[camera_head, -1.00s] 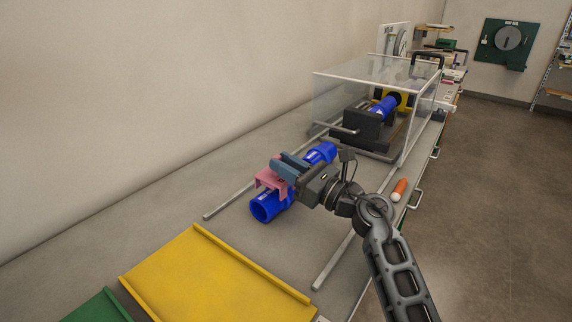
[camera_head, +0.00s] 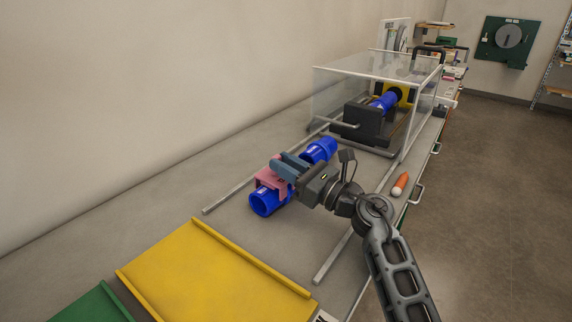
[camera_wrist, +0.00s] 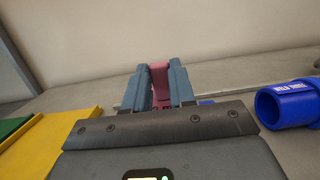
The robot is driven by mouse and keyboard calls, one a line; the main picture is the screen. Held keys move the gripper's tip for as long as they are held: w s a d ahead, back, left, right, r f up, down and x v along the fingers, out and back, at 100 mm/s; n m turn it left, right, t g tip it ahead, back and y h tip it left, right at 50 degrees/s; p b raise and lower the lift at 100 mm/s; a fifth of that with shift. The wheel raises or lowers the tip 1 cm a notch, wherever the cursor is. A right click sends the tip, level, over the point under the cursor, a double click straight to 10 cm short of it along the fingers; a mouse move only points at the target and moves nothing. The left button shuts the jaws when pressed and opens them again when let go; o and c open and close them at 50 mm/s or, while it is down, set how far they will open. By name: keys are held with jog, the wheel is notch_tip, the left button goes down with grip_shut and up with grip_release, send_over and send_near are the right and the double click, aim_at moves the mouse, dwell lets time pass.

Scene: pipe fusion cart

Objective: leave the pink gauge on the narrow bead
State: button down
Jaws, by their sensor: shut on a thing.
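My gripper (camera_head: 283,167) is shut on the pink gauge (camera_head: 270,180), a bracket-shaped piece. In the wrist view the pink gauge (camera_wrist: 160,78) stands between my two blue-grey fingers (camera_wrist: 160,88). In the head view the gauge is at the near blue pipe (camera_head: 265,203), overlapping its upper side; I cannot tell whether it touches. A second blue pipe length (camera_head: 320,150) shows beyond my fingers. The wrist view shows a blue pipe end with white lettering (camera_wrist: 288,106) at right. The narrow bead cannot be made out; my gripper and the gauge cover the middle.
A yellow tray (camera_head: 210,275) and a green one (camera_head: 95,308) lie in front. A clear-walled box (camera_head: 340,90) covers a dark machine with blue pipe behind. Metal rails (camera_head: 235,197) flank the pipes. An orange, white-ended object (camera_head: 400,183) lies near the right edge.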

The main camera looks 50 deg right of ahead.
jog(key=shift+f, duration=0.2)
jog(key=c, duration=0.9)
grip_release()
jog(key=shift+o, duration=0.2)
jog(key=shift+s, duration=0.1)
jog(key=s, duration=0.2)
jog(key=s+f+b, duration=0.1)
jog(key=s, duration=0.4)
jog(key=shift+s+d+f+b, duration=0.15)
jog(key=shift+s+b, duration=0.1)
jog(key=shift+b, duration=0.15)
